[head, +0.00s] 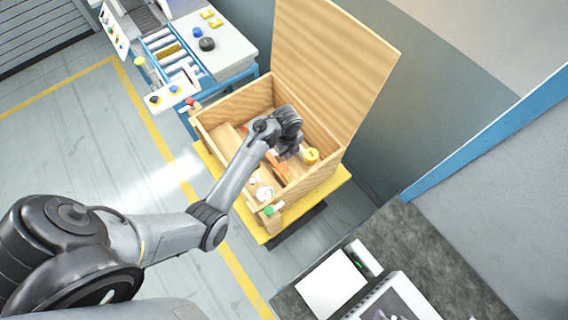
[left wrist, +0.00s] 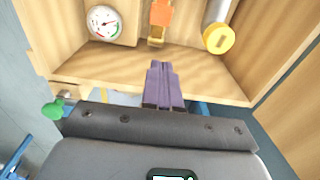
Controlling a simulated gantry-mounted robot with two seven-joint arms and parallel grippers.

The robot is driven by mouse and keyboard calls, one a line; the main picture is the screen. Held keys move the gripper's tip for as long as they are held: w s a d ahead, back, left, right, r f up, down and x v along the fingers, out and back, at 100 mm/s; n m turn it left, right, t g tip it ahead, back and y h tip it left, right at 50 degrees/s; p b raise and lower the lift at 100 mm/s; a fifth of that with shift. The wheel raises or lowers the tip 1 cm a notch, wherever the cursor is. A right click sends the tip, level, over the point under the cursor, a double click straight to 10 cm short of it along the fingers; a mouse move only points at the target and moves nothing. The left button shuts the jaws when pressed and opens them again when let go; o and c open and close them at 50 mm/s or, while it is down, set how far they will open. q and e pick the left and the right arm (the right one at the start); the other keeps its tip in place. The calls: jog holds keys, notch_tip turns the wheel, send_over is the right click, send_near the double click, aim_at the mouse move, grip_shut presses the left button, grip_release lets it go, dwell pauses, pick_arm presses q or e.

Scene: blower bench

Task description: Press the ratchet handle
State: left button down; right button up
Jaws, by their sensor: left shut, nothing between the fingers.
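An orange part (head: 281,167), which looks like the ratchet handle, is inside the open wooden crate (head: 333,172). In the left wrist view the orange part (left wrist: 161,14) is at the top middle, cut off by the frame edge. My left gripper (head: 288,155) reaches down into the crate from the left. Its purple fingers (left wrist: 162,68) are shut and empty. In the left wrist view they point toward the orange part, with bare wood showing between them. The arm and wrist partly hide the crate's inside in the head view. My right gripper is not in view.
A dial gauge (left wrist: 104,22) and a yellow-capped cylinder (left wrist: 219,38) flank the orange part. The crate's raised lid (head: 330,60) stands behind. A roller conveyor (head: 172,55) is behind left.

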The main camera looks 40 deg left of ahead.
pick_arm(q)
jog(key=b, duration=0.2)
send_over(284, 168)
jog(key=d, duration=0.2)
jog(key=f, duration=1)
jog(key=shift+s+d, duration=0.15)
jog(key=shift+s, duration=0.1)
jog(key=shift+w+a+f, duration=0.1)
jog(key=shift+a+f, duration=0.55)
jog(key=shift+f, duration=0.25)
jog(key=shift+w+a+f, duration=0.15)
jog(key=shift+a+f, duration=0.35)
jog(key=shift+f, duration=0.2)
jog(key=shift+a+b, duration=0.1)
jog(key=shift+b, duration=0.2)
